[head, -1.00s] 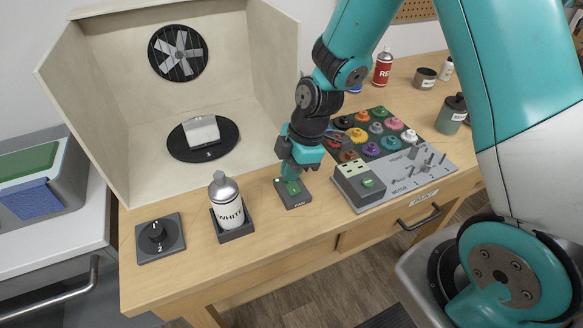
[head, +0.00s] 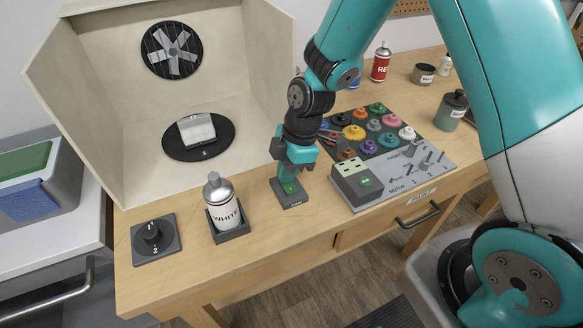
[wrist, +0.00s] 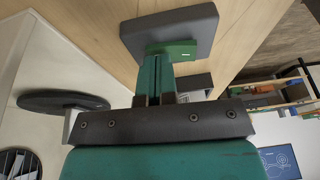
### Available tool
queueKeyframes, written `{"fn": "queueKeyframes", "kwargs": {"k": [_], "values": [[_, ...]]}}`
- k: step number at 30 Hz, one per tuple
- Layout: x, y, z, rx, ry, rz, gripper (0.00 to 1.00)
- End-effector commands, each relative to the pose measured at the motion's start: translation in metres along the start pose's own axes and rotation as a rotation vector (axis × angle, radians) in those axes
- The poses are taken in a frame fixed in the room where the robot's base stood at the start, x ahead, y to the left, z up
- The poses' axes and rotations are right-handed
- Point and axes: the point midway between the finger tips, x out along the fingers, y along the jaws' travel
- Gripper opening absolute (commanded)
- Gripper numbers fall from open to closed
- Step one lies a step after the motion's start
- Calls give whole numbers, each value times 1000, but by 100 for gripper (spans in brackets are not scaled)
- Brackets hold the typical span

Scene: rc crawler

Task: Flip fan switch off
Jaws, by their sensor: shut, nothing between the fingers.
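The fan switch (head: 291,200) is a dark grey box with a green rocker (head: 290,188) on top, standing on the bench in front of the spray booth. My gripper (head: 288,177) is shut and empty, pointing down with its tips at the rocker. In the wrist view my closed fingers (wrist: 155,72) reach to the green rocker (wrist: 178,50) on the switch base (wrist: 170,28); they look to be touching it or very close. The fan (head: 172,50) is on the booth's back wall. Part of the rocker is hidden by the fingers.
A WHITE spray can (head: 223,204) in a holder stands left of the switch, with a rotary knob (head: 152,236) further left. A motor control box (head: 357,184) stands close on the right. The booth turntable (head: 199,140) carries a pale part.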

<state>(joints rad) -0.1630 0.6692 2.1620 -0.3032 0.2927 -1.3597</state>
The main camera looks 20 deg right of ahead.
Motion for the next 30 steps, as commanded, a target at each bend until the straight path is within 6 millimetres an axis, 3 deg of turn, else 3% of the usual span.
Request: {"fn": "queueKeyframes", "kwargs": {"k": [12, 22, 26, 30], "values": [[-4, -15, -1, 0, 1, -1, 0], [-6, -15, -1, 1, 1, 0, 0], [-20, -14, -6, -1, 1, 1, 0], [-47, -13, -17, -5, 1, 0, 0]]}}
